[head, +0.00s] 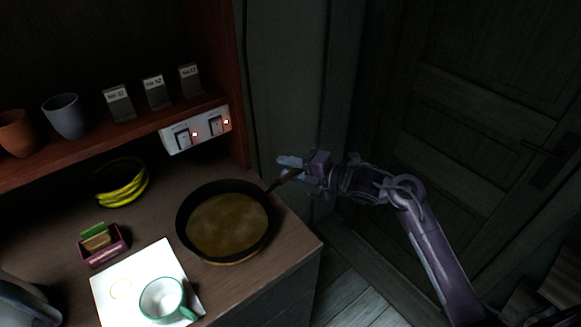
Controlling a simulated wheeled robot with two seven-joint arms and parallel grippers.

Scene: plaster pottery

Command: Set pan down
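A dark round pan (181,222) with a brownish inside is at the right end of the wooden counter (285,262). A thin tan edge shows under its front rim; I cannot tell whether it rests on something or hovers just above. Its handle (277,183) points up and right, past the counter's edge. My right gripper (290,170) is at the handle's end, with the handle between its fingers, and appears shut on it. The far finger is partly hidden. My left gripper is not in view.
A white sheet (110,292) with a green-rimmed cup (160,297) lies left of the pan. A small pink box (103,246) and a bowl with bananas (124,190) stand behind it. A shelf holds cups and cards. A switch panel (195,130) is above the pan.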

